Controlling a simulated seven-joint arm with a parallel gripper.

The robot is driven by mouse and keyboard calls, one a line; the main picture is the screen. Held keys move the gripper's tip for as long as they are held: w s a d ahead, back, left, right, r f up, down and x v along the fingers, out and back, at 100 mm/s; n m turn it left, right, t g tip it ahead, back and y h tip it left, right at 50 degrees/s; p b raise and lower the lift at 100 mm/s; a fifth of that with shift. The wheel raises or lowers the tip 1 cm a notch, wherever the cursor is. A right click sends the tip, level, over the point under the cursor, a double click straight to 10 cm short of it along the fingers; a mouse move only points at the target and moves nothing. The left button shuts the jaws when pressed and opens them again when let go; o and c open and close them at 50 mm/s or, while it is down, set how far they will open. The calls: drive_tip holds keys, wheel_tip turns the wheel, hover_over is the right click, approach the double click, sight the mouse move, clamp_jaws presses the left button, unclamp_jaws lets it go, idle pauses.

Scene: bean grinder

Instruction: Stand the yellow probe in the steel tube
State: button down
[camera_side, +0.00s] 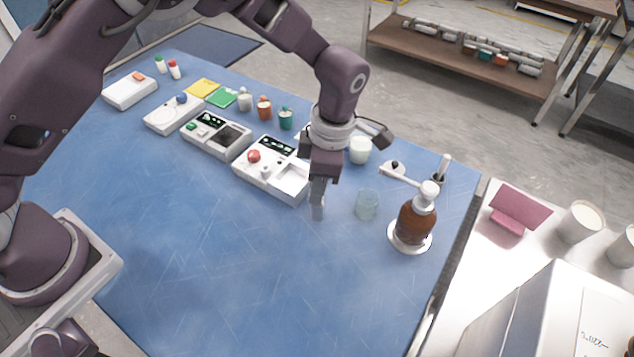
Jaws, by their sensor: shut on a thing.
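My gripper (317,207) points down over the blue table, just right of the white device with the red knob. Its fingers are closed together on something that I cannot make out. No yellow probe can be picked out; it may be hidden between the fingers. A small dark upright holder (438,178) with a pale rod (445,164) leaning in it stands at the back right. I cannot tell whether it is the steel tube.
A clear glass (367,204) stands close right of my gripper, and a brown-bodied grinder (417,220) beyond it. A white cup (360,150) stands behind. White devices (265,183) line the left. The front of the blue table (250,270) is clear.

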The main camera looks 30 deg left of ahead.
drive_tip(key=shift+f, duration=1)
idle(1.1)
drive_tip(key=c, duration=0.6)
unclamp_jaws()
drive_tip(key=shift+c, duration=0.2)
drive_tip(key=shift+r, duration=0.1)
drive_tip(key=shift+r, duration=3.4)
